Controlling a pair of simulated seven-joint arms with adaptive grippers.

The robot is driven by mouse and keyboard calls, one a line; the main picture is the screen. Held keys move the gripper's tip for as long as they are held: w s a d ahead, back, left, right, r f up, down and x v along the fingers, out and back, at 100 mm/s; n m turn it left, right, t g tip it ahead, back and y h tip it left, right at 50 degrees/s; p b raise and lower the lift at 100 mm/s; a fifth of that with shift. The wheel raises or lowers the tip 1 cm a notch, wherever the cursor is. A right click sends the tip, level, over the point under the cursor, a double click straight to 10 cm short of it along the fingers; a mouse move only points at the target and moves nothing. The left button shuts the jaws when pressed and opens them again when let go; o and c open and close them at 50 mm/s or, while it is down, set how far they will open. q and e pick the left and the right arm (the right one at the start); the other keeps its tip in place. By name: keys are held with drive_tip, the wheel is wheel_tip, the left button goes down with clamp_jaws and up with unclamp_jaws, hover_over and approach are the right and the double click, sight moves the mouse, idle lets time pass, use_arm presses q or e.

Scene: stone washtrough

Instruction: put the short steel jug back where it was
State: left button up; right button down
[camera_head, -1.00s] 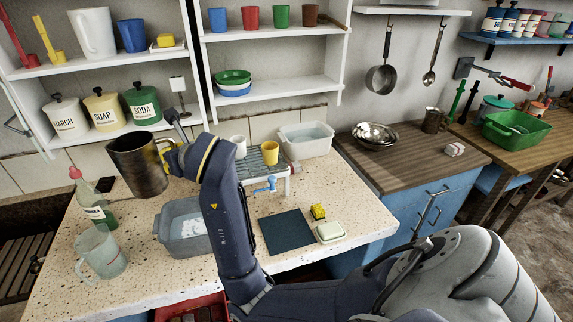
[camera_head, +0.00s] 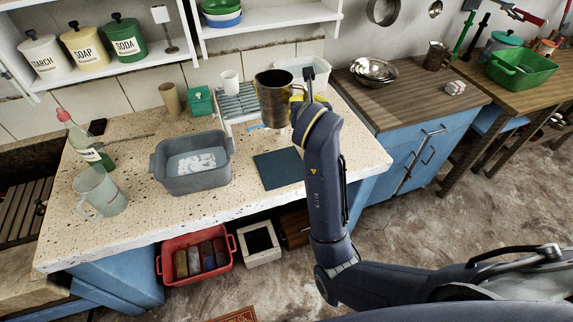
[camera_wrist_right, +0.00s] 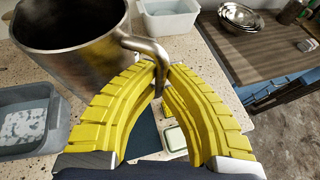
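The steel jug (camera_head: 272,98) is dark, wide-mouthed and upright, in front of the white basin and at the right end of the drying rack (camera_head: 240,103). My right gripper (camera_head: 297,98) has its yellow fingers closed around the jug's handle, on the jug's right side. In the right wrist view the jug (camera_wrist_right: 65,60) fills the upper left and its handle runs between the fingertips (camera_wrist_right: 160,82). The jug appears to be held above the counter; its base is partly hidden. A smaller steel jug (camera_head: 436,56) stands on the wooden worktop. My left gripper is not in view.
The speckled counter (camera_head: 130,215) holds a grey basin (camera_head: 192,163), glass mug (camera_head: 100,192), bottle (camera_head: 85,142), brown cup (camera_head: 170,98), green box (camera_head: 200,100), white cup (camera_head: 231,82) and dark mat (camera_head: 279,169). A soap dish (camera_wrist_right: 175,138) lies below my gripper. Bare counter lies left of the rack.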

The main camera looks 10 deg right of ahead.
drive_tip(key=shift+s+a+f+m+g+h, duration=0.15)
drive_tip(key=shift+s+f+m+h, duration=0.45)
drive_tip(key=shift+f, duration=2.35)
drive_tip(key=shift+s+a+f+m+g+h, duration=0.15)
drive_tip(key=shift+s+f, duration=0.7)
drive_tip(key=shift+f, duration=2.1)
drive_tip(key=shift+s+a+f+m+g+h, duration=0.15)
drive_tip(key=shift+s+f+m+h, duration=0.45)
drive_tip(key=shift+f, duration=2.35)
drive_tip(key=shift+s+f+n, duration=0.1)
drive_tip(key=shift+s+n, duration=0.1)
drive_tip(key=shift+n, duration=0.05)
drive_tip(key=c, duration=1.6)
unclamp_jaws()
drive_tip(key=v, duration=1.2)
drive_tip(key=shift+d, duration=0.1)
drive_tip(key=shift+r, duration=0.25)
